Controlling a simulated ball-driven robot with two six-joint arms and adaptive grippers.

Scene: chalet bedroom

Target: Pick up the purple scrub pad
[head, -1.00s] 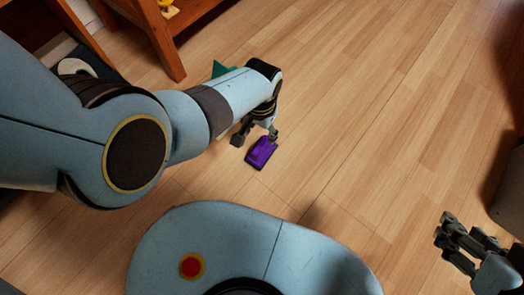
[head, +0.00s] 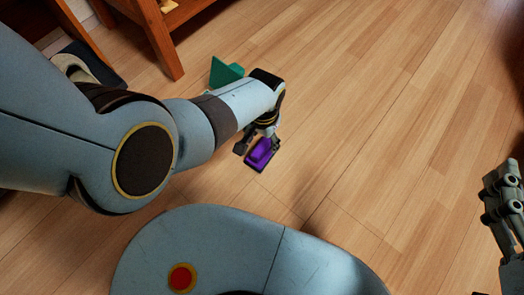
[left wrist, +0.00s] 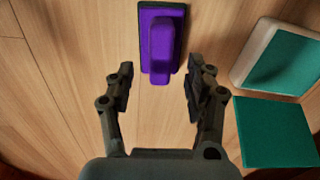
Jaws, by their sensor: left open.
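The purple scrub pad (head: 262,152) lies on the wooden floor, with a dark base and a raised purple grip. In the left wrist view the pad (left wrist: 161,45) is at the top centre, long side pointing away from me. My left gripper (head: 258,146) is open at the pad, with a finger on either side of its near part in the head view. In the left wrist view my left gripper (left wrist: 159,82) has its fingers spread, and the gap between them lines up with the pad. My right gripper (head: 501,187) is at the right edge, away from the pad; its opening is unclear.
A teal piece (head: 225,72) lies behind my left forearm. In the left wrist view, a teal block (left wrist: 274,132) and a pale-framed teal piece (left wrist: 281,58) lie right of the pad. A wooden furniture leg (head: 157,45) stands behind. Floor to the right is clear.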

